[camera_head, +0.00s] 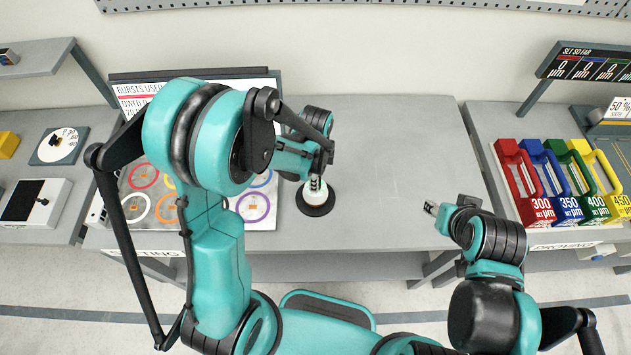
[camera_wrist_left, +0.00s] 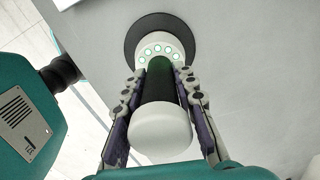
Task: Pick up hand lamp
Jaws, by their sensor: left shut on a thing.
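The hand lamp has a black handle with a white rounded end, a white head with a ring of small green-rimmed lights, and a wide black disc at its far end. In the head view the hand lamp (camera_head: 316,203) stands near the front edge of the middle table, partly covered by my left gripper (camera_head: 317,178). In the left wrist view the lamp (camera_wrist_left: 160,125) lies between both fingers of the left gripper (camera_wrist_left: 163,110), which is shut on its handle. The disc appears to touch the table top. My right gripper (camera_head: 431,208) is right of the lamp, clear of it; its finger opening is too small to tell.
A board with coloured rings (camera_head: 262,225) lies left of the lamp. Red (camera_head: 522,185), blue, green and yellow handled blocks stand on the right table. The middle table (camera_head: 400,150) is bare right of the lamp.

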